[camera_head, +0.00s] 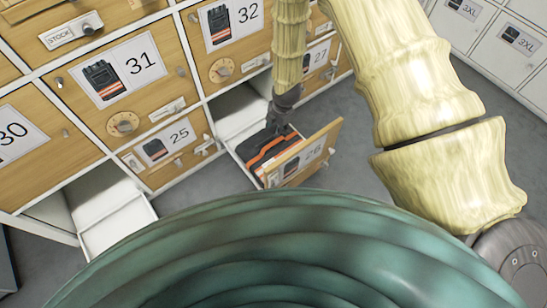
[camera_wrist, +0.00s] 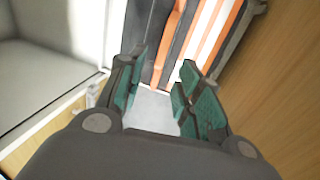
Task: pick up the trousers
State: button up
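The trousers (camera_head: 270,148) lie folded in the pulled-out drawer 26 (camera_head: 318,150); they are dark grey with orange and pale bands. In the wrist view the trousers (camera_wrist: 176,35) show beyond my fingertips, in the upper middle. My gripper (camera_head: 279,128) points down into the drawer at the trousers' far end in the head view. In the wrist view my gripper (camera_wrist: 160,75) is open, its two green-padded fingers apart with a pale surface showing between them. Nothing is clearly held. Whether a fingertip touches the trousers I cannot tell.
The cabinet's wooden drawers with numbered labels, such as drawer 31 (camera_head: 119,66) and drawer 25 (camera_head: 168,146), stand around the open one. A white open compartment (camera_head: 108,203) is at lower left. Pale lockers (camera_head: 507,45) stand at upper right. Grey floor (camera_head: 345,165) lies right of the drawer.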

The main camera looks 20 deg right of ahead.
jog(key=b, duration=0.3)
send_near(273, 143)
jog(key=f+b, duration=0.1)
jog(key=f, duration=0.1)
jog(key=w+f+b, duration=0.1)
jog(key=f, duration=0.2)
jog(key=shift+f, duration=0.25)
jog(key=shift+w+a+f+b, duration=0.15)
jog(key=shift+f+b, duration=0.4)
jog(key=shift+f, duration=0.3)
jog(key=shift+w+a+f+b, duration=0.1)
jog(key=shift+w+f+b, duration=0.05)
jog(key=shift+f+b, duration=0.6)
jog(key=shift+w+a+f+b, duration=0.1)
jog(key=shift+f+b, duration=0.3)
jog(key=shift+f, duration=0.55)
jog(key=shift+r, duration=0.1)
jog(key=shift+c, duration=0.2)
grip_shut()
